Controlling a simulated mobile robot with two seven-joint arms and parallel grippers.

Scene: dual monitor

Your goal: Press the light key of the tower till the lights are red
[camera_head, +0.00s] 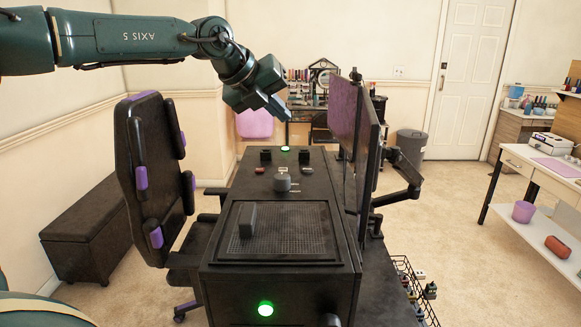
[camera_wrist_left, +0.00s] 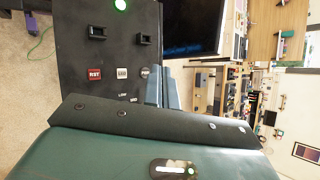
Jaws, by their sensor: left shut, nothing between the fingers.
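The black tower (camera_head: 315,275) stands at centre, with a green light (camera_head: 265,309) at the near end and another green light (camera_head: 284,148) at the far end of its top. The light key (camera_head: 283,170) is a small white square on the top panel, between a red key and a dark one. The left wrist view shows the light key (camera_wrist_left: 122,73) beside the red RST key (camera_wrist_left: 94,74). My left gripper (camera_head: 281,108) is shut and empty, above the far end of the tower, apart from the keys. Its fingers (camera_wrist_left: 160,88) show in the left wrist view. My right gripper is not in view.
Two monitors (camera_head: 357,140) on an arm stand close at the tower's right. A black and purple chair (camera_head: 150,180) stands at its left. A grey knob-like thing (camera_head: 282,183) rises beside the keys. A small dark block (camera_head: 246,221) stands on the mesh.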

